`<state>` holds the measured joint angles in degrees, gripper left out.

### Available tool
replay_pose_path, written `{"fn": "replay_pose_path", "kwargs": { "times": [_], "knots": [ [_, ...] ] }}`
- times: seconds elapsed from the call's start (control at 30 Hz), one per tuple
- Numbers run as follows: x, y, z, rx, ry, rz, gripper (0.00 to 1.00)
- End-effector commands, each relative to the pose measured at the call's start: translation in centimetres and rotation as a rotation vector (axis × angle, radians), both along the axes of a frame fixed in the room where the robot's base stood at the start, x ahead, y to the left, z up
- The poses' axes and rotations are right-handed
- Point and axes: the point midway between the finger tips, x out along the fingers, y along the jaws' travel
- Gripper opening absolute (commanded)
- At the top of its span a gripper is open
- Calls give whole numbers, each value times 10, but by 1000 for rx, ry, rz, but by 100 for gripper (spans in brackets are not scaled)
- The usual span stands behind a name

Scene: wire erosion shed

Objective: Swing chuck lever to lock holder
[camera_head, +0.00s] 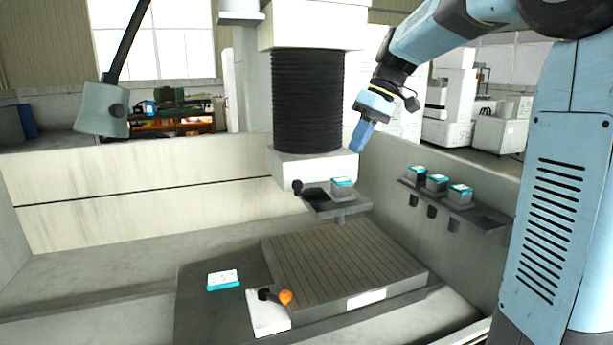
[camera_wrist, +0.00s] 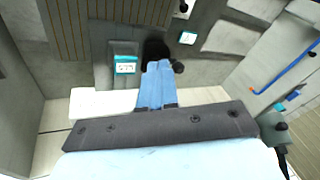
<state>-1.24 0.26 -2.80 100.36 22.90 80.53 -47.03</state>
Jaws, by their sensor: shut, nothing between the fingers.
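The chuck (camera_head: 340,207) is a grey plate below the white machine head. A grey holder with a teal-edged label (camera_head: 343,187) sits on its right part, and also shows in the wrist view (camera_wrist: 125,66). The chuck lever (camera_head: 297,186) has a black ball knob at the plate's left end; the knob is right of my fingertips in the wrist view (camera_wrist: 179,67). My gripper (camera_head: 357,148) is shut and empty, pointing down, above and right of the holder in the head view. In the wrist view its blue fingers partly cover a dark round part of the chuck.
A rack (camera_head: 480,215) on the right wall carries several labelled holders. The black bellows (camera_head: 308,100) hang close left of my gripper.

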Motion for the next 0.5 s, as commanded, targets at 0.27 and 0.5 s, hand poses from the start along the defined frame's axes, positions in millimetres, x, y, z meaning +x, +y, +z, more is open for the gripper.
{"fn": "replay_pose_path", "kwargs": {
  "times": [0.27, 0.5],
  "knots": [
    [83, 21, -13, 129, 29, 247, 0],
    [127, 34, -27, 221, 27, 399, 0]
  ]
}}
